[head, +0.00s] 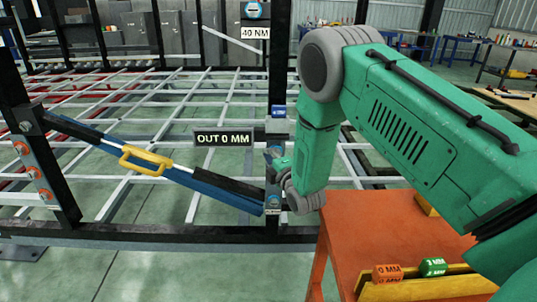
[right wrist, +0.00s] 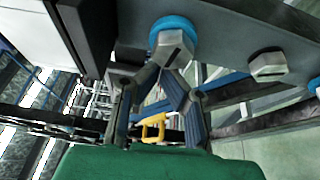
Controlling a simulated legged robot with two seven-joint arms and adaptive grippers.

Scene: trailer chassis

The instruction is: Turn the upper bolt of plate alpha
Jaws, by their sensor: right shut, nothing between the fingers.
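In the right wrist view, a grey plate (right wrist: 222,38) carries a hex bolt (right wrist: 175,42) with a blue ring behind its head and a slot across its face. A second hex bolt (right wrist: 267,66) sits to its right, and part of another shows at the right edge. I cannot tell which bolt is the upper one of plate alpha. My right gripper (right wrist: 160,72) is shut and empty, its fingertips close to the blue-ringed bolt's lower side; contact is unclear. In the head view my right gripper (head: 276,160) is beside the dark post. My left gripper is out of view.
A blue and black strut with a yellow handle (head: 146,160) slants across the frame. The left post has several orange-ringed bolts (head: 32,172). Signs read "40 NM" (head: 255,33) and "OUT 0 MM" (head: 223,138). An orange table (head: 375,235) stands at lower right.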

